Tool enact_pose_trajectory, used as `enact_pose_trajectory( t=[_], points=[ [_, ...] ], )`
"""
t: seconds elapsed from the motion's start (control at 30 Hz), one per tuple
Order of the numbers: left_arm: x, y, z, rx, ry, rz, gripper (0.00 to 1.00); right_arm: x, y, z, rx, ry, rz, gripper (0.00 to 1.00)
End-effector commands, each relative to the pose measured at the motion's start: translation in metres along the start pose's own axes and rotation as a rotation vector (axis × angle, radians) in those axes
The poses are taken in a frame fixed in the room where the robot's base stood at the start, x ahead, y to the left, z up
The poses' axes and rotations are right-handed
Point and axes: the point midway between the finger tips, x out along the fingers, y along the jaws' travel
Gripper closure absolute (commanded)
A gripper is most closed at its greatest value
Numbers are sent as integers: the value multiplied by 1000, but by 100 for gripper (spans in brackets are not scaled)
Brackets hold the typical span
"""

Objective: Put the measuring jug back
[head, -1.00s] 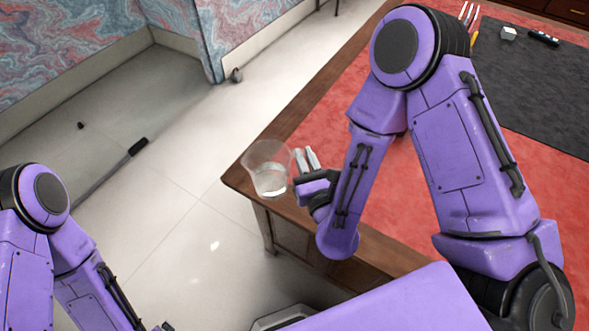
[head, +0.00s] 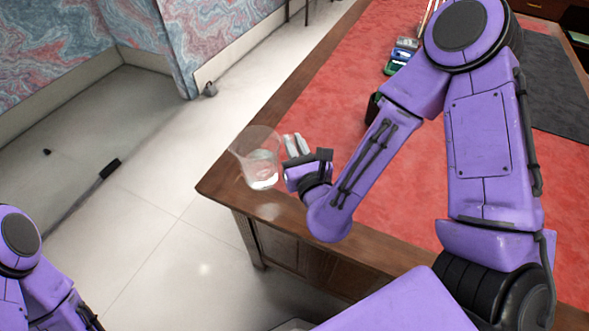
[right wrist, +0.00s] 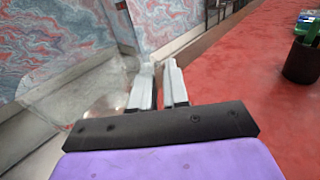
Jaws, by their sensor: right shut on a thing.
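The measuring jug (head: 258,162) is a clear, tapered vessel with a wide mouth, above the near-left corner of the desk (head: 228,189). It is slightly tilted in the head view; I cannot tell whether its base touches the wood. My right gripper (head: 294,146) is at the jug's right side, its pale fingers shut on it; the grip point is hard to see. In the right wrist view the fingers (right wrist: 159,85) are close together, and the jug (right wrist: 105,105) shows faintly to their left. My left gripper is out of view.
The desk has a red leather top (head: 330,110) with a brown wooden border, mostly clear near the jug. A dark cup (right wrist: 302,62) stands behind my right forearm. Coloured small items (head: 402,55) and a dark mat (head: 560,95) lie farther back. Open floor is left.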

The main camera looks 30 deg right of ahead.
Motion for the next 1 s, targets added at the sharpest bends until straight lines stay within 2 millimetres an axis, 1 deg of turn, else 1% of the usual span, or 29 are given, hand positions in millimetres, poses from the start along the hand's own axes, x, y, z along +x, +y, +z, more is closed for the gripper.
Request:
enact_pose_trajectory(
  t=[0.03, 0.07, 0.1, 0.13, 0.2, 0.37, 0.43, 0.53, 0.6, 0.8, 0.97, 1.0],
  points=[
    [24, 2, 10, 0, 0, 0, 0, 6, -2, -18, 6, -5, -3, 100],
    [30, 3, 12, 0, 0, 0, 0, 9, -3, -21, 7, -5, -2, 100],
    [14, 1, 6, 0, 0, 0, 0, 15, -5, -18, 0, 0, -2, 100],
    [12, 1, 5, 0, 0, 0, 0, 19, -7, -22, -1, 2, -3, 100],
    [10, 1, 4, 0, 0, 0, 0, 27, -9, -31, 0, 1, 0, 100],
    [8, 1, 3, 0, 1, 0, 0, 38, -13, -45, 1, 1, -1, 100],
    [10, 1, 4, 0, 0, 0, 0, 39, -13, -60, -2, 3, 2, 100],
    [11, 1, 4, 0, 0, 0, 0, 40, -13, -73, 0, 2, 1, 100],
    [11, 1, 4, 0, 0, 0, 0, 39, -13, -77, 2, 1, 1, 100],
    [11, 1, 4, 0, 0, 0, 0, 39, -13, -77, 3, 0, 1, 100],
    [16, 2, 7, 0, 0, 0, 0, 39, -13, -82, 3, 0, 0, 100],
    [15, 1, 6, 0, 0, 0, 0, 39, -13, -80, 1, 1, 1, 72]
  ],
)
